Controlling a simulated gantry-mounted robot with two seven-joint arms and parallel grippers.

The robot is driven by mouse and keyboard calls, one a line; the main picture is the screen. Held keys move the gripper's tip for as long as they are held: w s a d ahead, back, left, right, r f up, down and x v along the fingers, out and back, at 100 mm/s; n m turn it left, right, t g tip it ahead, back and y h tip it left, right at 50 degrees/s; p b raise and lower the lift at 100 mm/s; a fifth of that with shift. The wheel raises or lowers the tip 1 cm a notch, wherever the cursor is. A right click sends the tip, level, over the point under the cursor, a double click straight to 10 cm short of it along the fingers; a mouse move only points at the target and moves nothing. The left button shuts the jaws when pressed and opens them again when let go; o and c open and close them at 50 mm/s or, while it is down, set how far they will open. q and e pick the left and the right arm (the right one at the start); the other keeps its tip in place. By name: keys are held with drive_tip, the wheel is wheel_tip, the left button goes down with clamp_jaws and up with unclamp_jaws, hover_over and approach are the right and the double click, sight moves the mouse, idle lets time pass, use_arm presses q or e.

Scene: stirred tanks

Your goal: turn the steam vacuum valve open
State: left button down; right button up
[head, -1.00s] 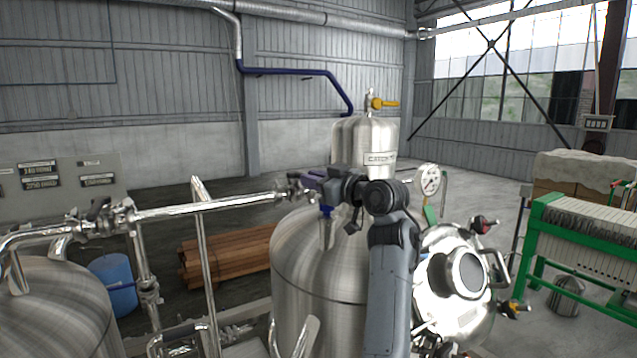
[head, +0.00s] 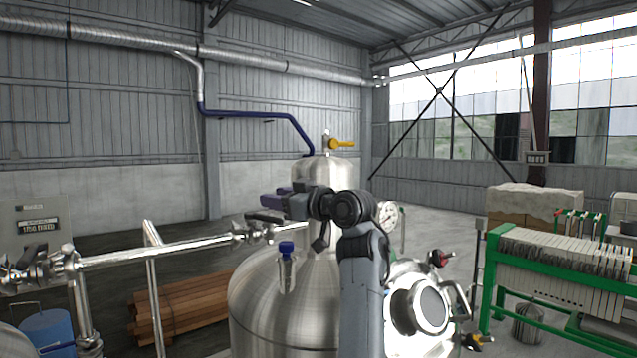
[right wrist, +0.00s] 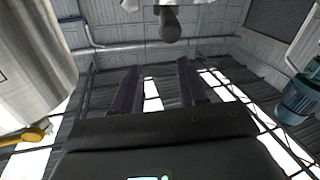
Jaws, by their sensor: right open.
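No label in view names the steam vacuum valve. A yellow-handled valve (head: 341,143) sits on top of the steel catch tank (head: 330,172); the yellow handle also shows at the left of the right wrist view (right wrist: 34,134). A blue-capped fitting (head: 287,249) stands on the large vessel's shoulder. My right gripper (head: 268,207) is in front of the catch tank, below and left of the yellow handle and above the blue cap. In the right wrist view its two dark fingers (right wrist: 160,88) are apart with nothing between them. My left gripper is not in view.
A steel pipe (head: 165,248) runs from the left toward the vessel, close below the right gripper. A dial gauge (head: 388,215) is right of my forearm. A round manway cover (head: 418,308) sits lower right. A green-framed filter press (head: 560,262) stands further right.

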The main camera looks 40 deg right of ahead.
drive_tip(key=s+d+r+b, duration=0.3)
drive_tip(key=s+d+r, duration=0.2)
drive_tip(key=s, duration=0.3)
drive_tip(key=shift+s+r, duration=0.35)
drive_tip(key=shift+r, duration=0.05)
drive_tip(key=shift+c, duration=0.3)
